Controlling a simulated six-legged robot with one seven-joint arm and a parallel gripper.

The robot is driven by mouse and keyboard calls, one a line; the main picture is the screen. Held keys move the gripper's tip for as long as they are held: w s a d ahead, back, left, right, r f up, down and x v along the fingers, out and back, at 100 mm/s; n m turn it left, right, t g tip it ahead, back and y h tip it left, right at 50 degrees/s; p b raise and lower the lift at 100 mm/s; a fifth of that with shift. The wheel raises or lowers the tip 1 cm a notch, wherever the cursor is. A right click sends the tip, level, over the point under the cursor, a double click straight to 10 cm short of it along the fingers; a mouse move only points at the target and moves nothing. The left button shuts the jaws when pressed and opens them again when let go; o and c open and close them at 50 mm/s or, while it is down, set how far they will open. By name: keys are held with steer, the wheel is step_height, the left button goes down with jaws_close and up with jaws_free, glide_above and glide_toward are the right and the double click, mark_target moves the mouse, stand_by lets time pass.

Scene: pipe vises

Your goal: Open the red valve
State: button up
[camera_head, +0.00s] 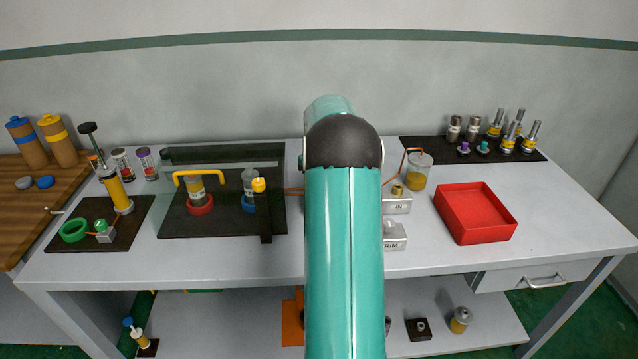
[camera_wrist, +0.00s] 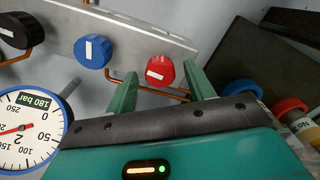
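The red valve (camera_wrist: 160,71) is a round red knob with a white bar across its face, on a grey metal panel (camera_wrist: 140,32) in the wrist view. My gripper (camera_wrist: 159,69) is open, with one green finger to the left of the red knob and one to the right in the picture. Both fingers look apart from the knob; how far the tips are from it in depth I cannot tell. In the head view my teal arm hides the gripper and the valve panel.
A blue knob (camera_wrist: 92,51) and a black knob (camera_wrist: 20,29) share the panel. A pressure gauge (camera_wrist: 25,130) is at lower left, near the gripper. Copper pipes run below the knobs. In the head view, a red tray (camera_head: 476,213) and a black vise mat (camera_head: 225,222) flank my arm.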

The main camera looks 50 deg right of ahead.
steer(key=shift+r, duration=0.15)
step_height(320, 180, up, 14)
steer(key=shift+f, duration=0.2)
stand_by(0.6)
